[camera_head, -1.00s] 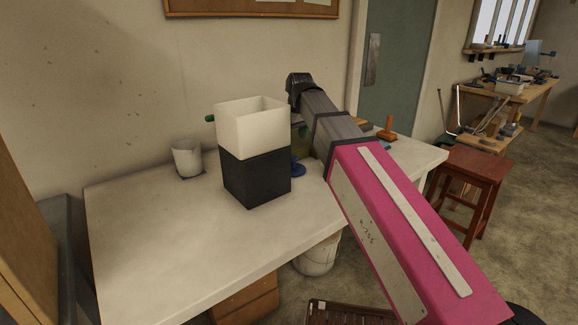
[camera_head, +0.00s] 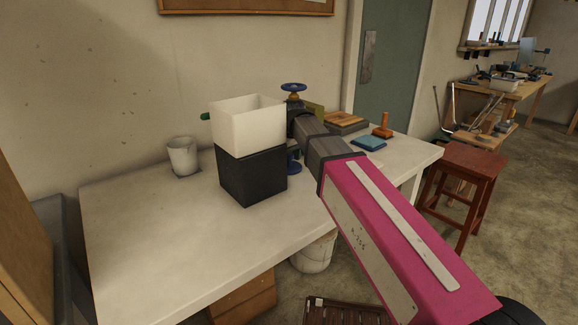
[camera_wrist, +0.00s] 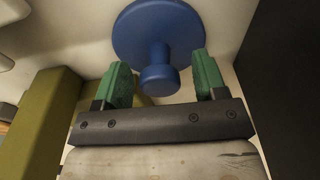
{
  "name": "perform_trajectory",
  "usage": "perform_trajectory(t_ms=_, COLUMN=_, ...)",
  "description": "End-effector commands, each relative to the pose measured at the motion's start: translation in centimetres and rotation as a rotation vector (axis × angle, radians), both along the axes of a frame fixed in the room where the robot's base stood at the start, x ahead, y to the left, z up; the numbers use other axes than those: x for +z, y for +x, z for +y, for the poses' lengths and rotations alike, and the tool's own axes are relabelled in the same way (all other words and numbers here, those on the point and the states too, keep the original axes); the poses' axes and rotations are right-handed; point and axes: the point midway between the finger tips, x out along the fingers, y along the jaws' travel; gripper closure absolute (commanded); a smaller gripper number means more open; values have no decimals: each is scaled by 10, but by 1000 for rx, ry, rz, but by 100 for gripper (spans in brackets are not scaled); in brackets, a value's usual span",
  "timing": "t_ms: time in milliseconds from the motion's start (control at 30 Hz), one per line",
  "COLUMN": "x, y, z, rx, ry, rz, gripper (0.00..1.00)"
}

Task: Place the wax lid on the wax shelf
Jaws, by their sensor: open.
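In the wrist view, a blue round piece with a stem and knob (camera_wrist: 158,78) lies ahead of my gripper (camera_wrist: 160,62). The green fingers are open, one on each side of the knob, with gaps beside it. A blue disc on a brownish part (camera_head: 293,87) shows behind the white box in the head view, and a blue round base (camera_head: 294,166) shows lower on the table. No label marks the wax lid or wax shelf, so I cannot tell which things they are. In the head view my fingers are hidden behind the boxes.
A white open box (camera_head: 240,135) sits on a black block (camera_head: 240,185), close left of my arm. A white cup (camera_head: 183,158) stands on the pale table (camera_head: 150,240). A blue tile (camera_head: 369,143) and wooden stamp (camera_head: 382,128) lie right. The table's front left is clear.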

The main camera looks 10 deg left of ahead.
Motion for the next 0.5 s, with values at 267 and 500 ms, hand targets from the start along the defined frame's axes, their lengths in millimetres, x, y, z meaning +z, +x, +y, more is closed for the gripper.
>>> perform_trajectory(t_ms=267, x=-11, y=1, z=1, rx=0, ry=0, rz=0, gripper=35)
perform_trajectory(t_ms=500, x=-11, y=1, z=1, rx=0, ry=0, rz=0, gripper=87)
